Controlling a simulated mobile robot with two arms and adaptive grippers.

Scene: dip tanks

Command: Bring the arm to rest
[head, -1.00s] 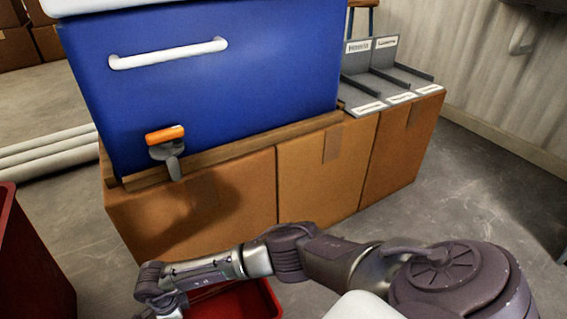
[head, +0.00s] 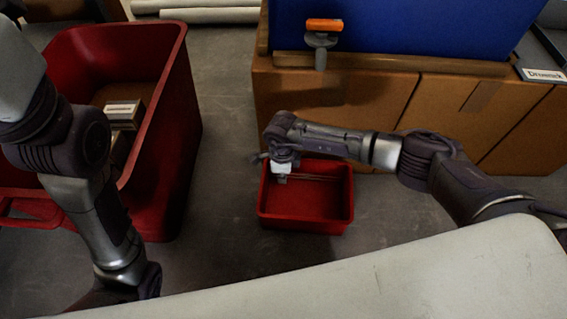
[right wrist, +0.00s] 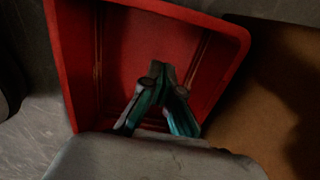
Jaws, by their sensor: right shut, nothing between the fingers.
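My right arm reaches in from the right in the head view. Its gripper (head: 284,173) is over the left rear part of a small red bin (head: 306,224) that stands on the floor. In the right wrist view the right gripper's fingers (right wrist: 163,82) are shut with nothing between them, against the red inside of the bin (right wrist: 125,40). I cannot tell how far the fingertips are from the bin floor. My left arm (head: 105,215) is folded at the left in the head view, and its gripper does not show.
A large red crate (head: 165,160) holding a box (head: 125,112) stands at the left. A blue tank (head: 400,30) with an orange-handled tap (head: 324,27) sits over cardboard boxes (head: 380,95) behind the bin. Grey floor (head: 222,110) is clear between crate and boxes.

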